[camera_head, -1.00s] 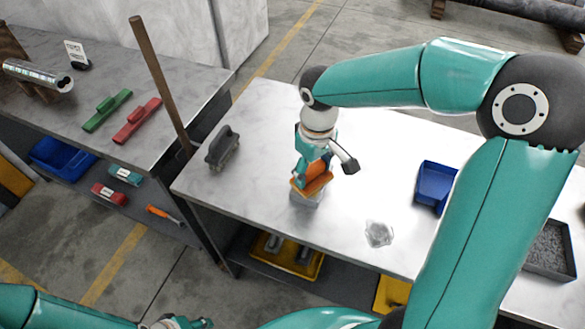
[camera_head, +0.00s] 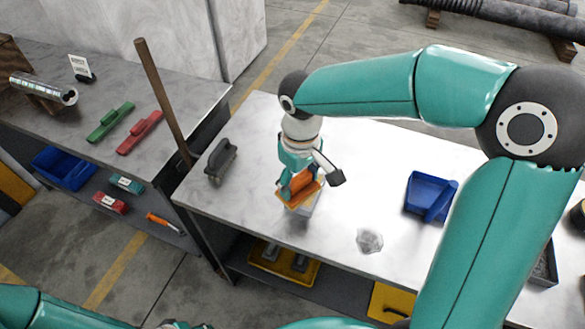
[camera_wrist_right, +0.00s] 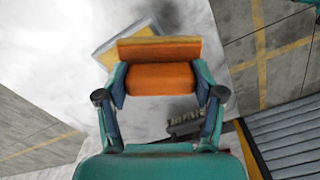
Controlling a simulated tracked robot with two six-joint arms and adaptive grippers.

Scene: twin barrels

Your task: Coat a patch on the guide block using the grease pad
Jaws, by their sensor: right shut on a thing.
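My right gripper (camera_head: 300,178) is shut on the orange grease pad (camera_head: 303,192), gripping its orange body between both fingers. The pad (camera_wrist_right: 158,80) also shows between the fingers in the right wrist view. A small light-grey block (camera_head: 315,206), which looks like the guide block, is on the pale table right under the pad, which hides most of it. In the right wrist view, the block (camera_wrist_right: 104,57) shows a yellowish area beyond the pad. I cannot tell whether pad and block touch. My left gripper (camera_head: 175,325) is barely in view at the bottom edge, its fingers hidden.
A dark grey handled tool (camera_head: 221,160) stands at the table's left end, by a leaning brown pole (camera_head: 162,100). A blue bin (camera_head: 430,197) and a clear crumpled piece (camera_head: 369,240) lie right of the block. Yellow trays (camera_head: 285,264) are on the shelf below.

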